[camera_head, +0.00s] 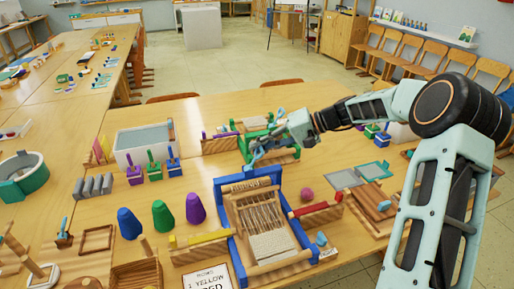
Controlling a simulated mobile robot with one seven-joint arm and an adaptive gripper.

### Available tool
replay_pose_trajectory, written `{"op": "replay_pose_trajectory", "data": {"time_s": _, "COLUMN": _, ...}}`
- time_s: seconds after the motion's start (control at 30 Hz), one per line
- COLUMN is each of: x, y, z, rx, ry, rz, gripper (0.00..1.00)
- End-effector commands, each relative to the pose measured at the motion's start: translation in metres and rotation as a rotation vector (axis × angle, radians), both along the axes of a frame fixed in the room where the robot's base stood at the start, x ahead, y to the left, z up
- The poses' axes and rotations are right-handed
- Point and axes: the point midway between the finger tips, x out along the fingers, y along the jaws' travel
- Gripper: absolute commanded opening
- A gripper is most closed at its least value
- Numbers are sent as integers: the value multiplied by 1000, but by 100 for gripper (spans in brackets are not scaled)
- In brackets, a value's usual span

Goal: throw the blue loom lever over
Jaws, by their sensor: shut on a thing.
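The blue loom (231,236) stands at the front middle of the table, with a blue frame, pale warp threads and a woven patch. My gripper (255,157) reaches in from the right to just behind and above the loom's back bar. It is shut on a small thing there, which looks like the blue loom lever. The fingers and the held part are small and similar in colour, so the lever's outline and exact tilt are hard to tell.
A green frame (245,147) stands close behind my gripper. Blue, green and purple cones (162,216) stand left of the loom. A red bar on a wooden block (316,211) and a pink ball (307,194) sit close to its right. A white bin (143,142) stands back left.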

Motion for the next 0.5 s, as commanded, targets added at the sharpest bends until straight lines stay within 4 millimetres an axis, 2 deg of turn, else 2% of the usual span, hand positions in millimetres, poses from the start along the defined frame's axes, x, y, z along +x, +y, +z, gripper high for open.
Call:
{"op": "replay_pose_trajectory", "data": {"time_s": 0.03, "x": -5, "y": -1, "z": -6, "rx": -4, "ry": 11, "rz": 10, "gripper": 0}}
{"op": "replay_pose_trajectory", "data": {"time_s": 0.47, "x": -5, "y": -2, "z": -7, "rx": -4, "ry": 14, "rz": 10, "gripper": 0}}
{"op": "replay_pose_trajectory", "data": {"time_s": 0.5, "x": -5, "y": -2, "z": -7, "rx": -4, "ry": 13, "rz": 9, "gripper": 10}}
